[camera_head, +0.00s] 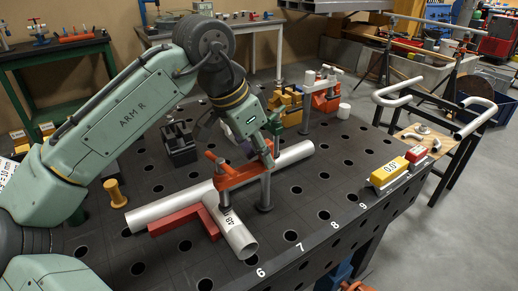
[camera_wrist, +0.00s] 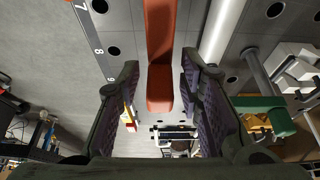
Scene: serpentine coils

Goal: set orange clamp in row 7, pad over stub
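The orange clamp (camera_head: 236,172) stands upright on the black table in the head view. Its arm crosses above the white pipe, and its grey post (camera_head: 265,190) goes down to the tabletop near the 7 mark. Its spindle (camera_head: 224,197) hangs over the stub (camera_head: 233,231) labelled 48; whether the pad touches is not clear. My gripper (camera_head: 268,150) is at the post end of the clamp. In the wrist view the orange arm (camera_wrist: 160,62) lies between my open fingers (camera_wrist: 158,88), with gaps visible beside it. The hole under the post is hidden.
A long white pipe (camera_head: 160,210) lies across the table, with a red angle stop (camera_head: 178,220) beside the stub. A black block (camera_head: 180,146), a yellow peg (camera_head: 115,194), yellow blocks (camera_head: 291,108) and another orange clamp (camera_head: 322,88) stand around.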

